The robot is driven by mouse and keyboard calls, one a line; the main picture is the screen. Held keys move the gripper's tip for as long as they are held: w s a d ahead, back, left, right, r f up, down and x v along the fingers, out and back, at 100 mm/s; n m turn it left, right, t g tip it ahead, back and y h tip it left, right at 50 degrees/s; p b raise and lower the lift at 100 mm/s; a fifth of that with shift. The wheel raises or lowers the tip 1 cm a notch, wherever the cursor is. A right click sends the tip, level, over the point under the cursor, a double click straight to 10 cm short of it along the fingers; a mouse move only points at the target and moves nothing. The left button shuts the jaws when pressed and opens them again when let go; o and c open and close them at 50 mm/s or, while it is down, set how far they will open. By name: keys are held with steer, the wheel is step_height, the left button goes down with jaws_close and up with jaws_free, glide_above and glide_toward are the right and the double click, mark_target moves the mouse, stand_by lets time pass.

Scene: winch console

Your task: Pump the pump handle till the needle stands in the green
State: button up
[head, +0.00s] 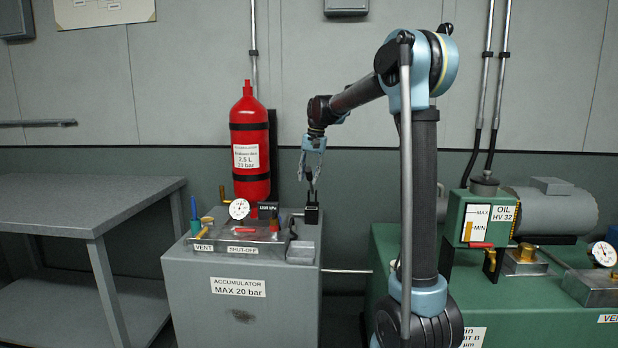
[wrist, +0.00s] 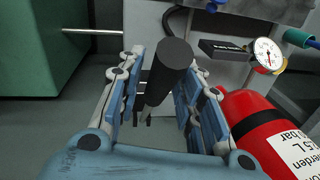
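In the wrist view the handle's black grip (wrist: 168,68) stands between the two fingers of my gripper (wrist: 160,100). The fingers are apart, and a gap shows on the left side of the grip; contact on the right cannot be told. The round white gauge (head: 239,209) sits on the console top and also shows in the wrist view (wrist: 267,55). Its needle is too small to read against the coloured marks.
A red accumulator bottle (head: 250,135) stands behind the console, close to my gripper's side. A valve block with a red lever (head: 243,231) is on the console top. A grey table (head: 90,195) is at left, a green oil unit (head: 400,262) at right.

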jaws_close()
steer(key=shift+s+f+t, duration=0.4)
steer(key=shift+s+f, duration=0.1)
steer(key=shift+f, duration=0.15)
steer(key=s+f+t, duration=0.3)
steer(key=f+t, duration=0.3)
steer(key=f, duration=0.6)
steer(key=shift+s+f+n, duration=0.3)
steer(key=shift+s+f, duration=0.05)
steer(key=shift+s, duration=0.05)
steer(key=shift+o, duration=2.4)
jaws_free()
